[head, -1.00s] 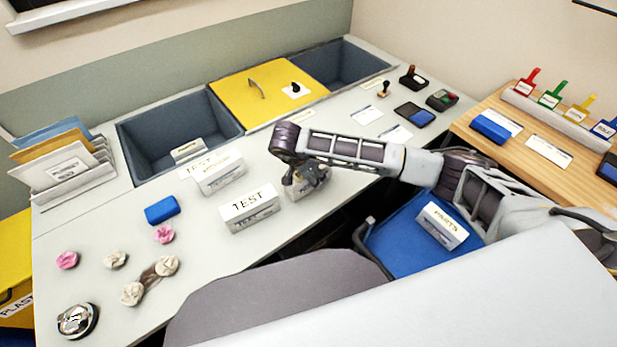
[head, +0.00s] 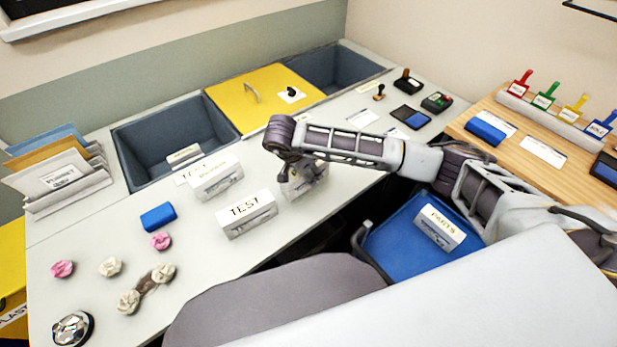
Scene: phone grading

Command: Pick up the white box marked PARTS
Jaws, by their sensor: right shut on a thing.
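The white box marked PARTS (head: 441,228) lies on a blue seat (head: 405,246) at the lower right, below my right arm and apart from the gripper. My right gripper (head: 297,172) is over the front part of the desk. It is shut on another white box (head: 304,183), whose label is mostly hidden by the fingers. I cannot tell for sure whether that box clears the desk. A white box marked TEST (head: 247,213) stands just left of it. My left gripper is not in view.
Another white box (head: 215,177) stands behind the TEST box, near an open grey bin (head: 128,150). A wooden shelf (head: 482,122) with coloured stamps is at right. A grey chair (head: 280,300) fills the front.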

